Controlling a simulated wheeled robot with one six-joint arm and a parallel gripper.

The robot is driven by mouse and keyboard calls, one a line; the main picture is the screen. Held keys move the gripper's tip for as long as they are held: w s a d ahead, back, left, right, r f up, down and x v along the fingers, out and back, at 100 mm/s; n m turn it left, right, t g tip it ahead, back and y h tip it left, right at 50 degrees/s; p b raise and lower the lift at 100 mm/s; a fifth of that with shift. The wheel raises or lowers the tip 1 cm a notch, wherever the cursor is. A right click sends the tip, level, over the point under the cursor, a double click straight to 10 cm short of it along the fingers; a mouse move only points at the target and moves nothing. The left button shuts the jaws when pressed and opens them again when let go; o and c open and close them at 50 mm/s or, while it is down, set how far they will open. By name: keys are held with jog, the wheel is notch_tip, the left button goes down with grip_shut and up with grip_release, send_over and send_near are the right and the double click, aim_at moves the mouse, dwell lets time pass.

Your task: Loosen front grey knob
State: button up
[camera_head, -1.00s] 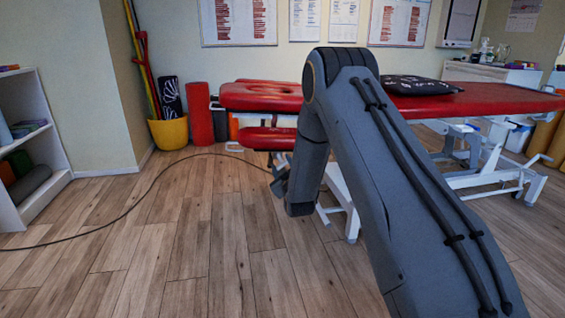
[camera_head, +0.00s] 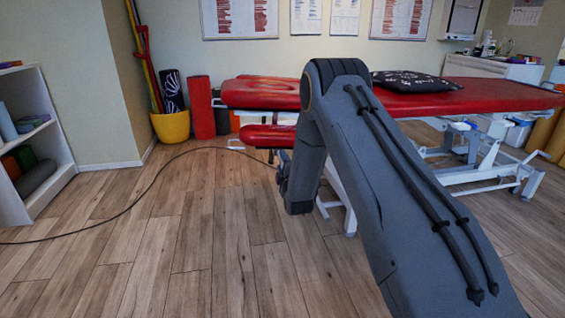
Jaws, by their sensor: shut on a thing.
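The red treatment table (camera_head: 480,98) stands behind my arm, with a lower red pad (camera_head: 268,136) at its left end. My gripper (camera_head: 283,165) is at the end of my arm, just below and in front of that pad, and seen only in small part. Its fingertips are hidden behind my wrist and in the dark area under the pad. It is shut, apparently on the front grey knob. I cannot make out the knob itself, nor how far it is turned.
A dark cable (camera_head: 160,180) curves over the wooden floor (camera_head: 190,240) toward the table. A white shelf (camera_head: 58,140) stands at the left. A yellow bucket (camera_head: 171,127) and red roll (camera_head: 201,108) stand by the wall. A black cushion (camera_head: 415,82) lies on the table.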

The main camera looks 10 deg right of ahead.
jog(key=shift+n, duration=0.3)
dwell(0.4)
jog(key=o, duration=1)
jog(key=shift+a, duration=0.1)
jog(key=shift+o, duration=0.2)
jog(key=s+p, duration=0.2)
jog(key=s, duration=0.6)
